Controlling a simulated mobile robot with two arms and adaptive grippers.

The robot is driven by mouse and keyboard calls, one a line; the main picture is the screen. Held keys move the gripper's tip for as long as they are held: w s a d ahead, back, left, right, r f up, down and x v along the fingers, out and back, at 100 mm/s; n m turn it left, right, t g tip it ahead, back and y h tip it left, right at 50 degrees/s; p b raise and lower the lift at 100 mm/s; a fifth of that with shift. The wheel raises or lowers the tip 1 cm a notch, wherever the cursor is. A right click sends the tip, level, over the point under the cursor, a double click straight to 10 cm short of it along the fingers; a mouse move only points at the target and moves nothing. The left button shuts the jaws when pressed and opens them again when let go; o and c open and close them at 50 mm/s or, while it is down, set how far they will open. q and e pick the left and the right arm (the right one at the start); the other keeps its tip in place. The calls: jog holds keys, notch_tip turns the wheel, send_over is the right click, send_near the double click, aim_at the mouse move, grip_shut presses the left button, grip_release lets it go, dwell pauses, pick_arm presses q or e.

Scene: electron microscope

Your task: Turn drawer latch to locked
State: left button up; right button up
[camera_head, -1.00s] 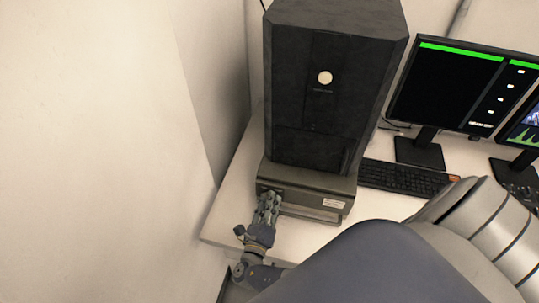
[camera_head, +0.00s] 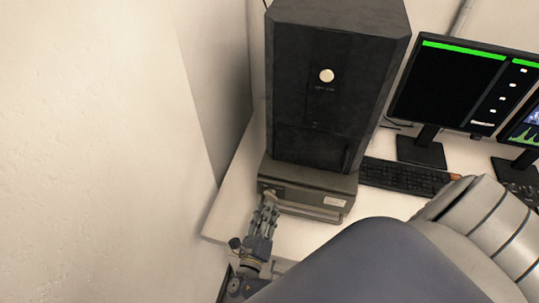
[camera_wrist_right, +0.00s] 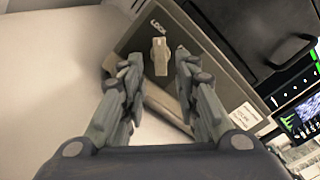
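The drawer latch (camera_wrist_right: 160,56) is a small tan knob on the grey drawer front, clear in the right wrist view. Its long side runs up and down in that picture, just below the word "LOCK". The drawer unit (camera_head: 296,197) sits under the tall black microscope cabinet, and the latch is at its left end (camera_head: 270,193). My right gripper (camera_wrist_right: 158,68) is open, with one finger to each side of the latch and visible gaps between. In the head view the right gripper (camera_head: 266,208) is in front of the drawer's left end. My left gripper is not in view.
The black cabinet (camera_head: 330,90) stands on a white table (camera_head: 232,205). A drawer handle bar (camera_head: 310,212) runs along the drawer front to the right of the latch. A keyboard (camera_head: 405,177) and monitors (camera_head: 445,85) stand to the right. A wall is close on the left.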

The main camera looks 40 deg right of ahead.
jog(key=v, duration=0.7)
jog(key=shift+a, duration=0.15)
jog(key=shift+s, duration=0.15)
